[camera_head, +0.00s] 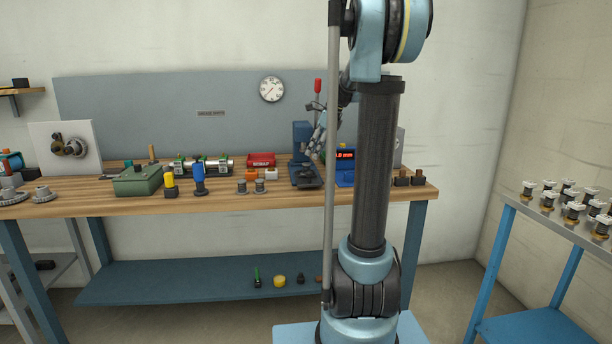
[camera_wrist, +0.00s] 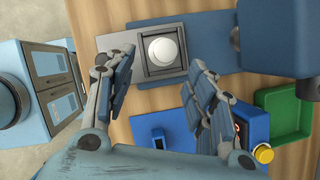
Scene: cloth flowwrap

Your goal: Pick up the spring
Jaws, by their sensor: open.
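No coil that I can clearly name as the spring shows. In the wrist view, a pale round piece (camera_wrist: 163,49) sits in a square dark-grey holder (camera_wrist: 145,68) on a blue plate; I cannot tell whether it is the spring. My gripper (camera_wrist: 160,62) is open, its two fingers apart on either side of the near part of this holder, with nothing between them. In the head view my gripper (camera_head: 322,135) is small, beside the blue press (camera_head: 302,142), and partly hidden by my arm.
A blue box with a red display (camera_head: 345,156) stands right of the press. In the wrist view a green tray (camera_wrist: 297,138) and a yellow button (camera_wrist: 263,154) lie at right. Red bin (camera_head: 261,159), blue-topped tool (camera_head: 198,177) and small cylinders (camera_head: 259,186) stand left on the wooden bench (camera_head: 100,205).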

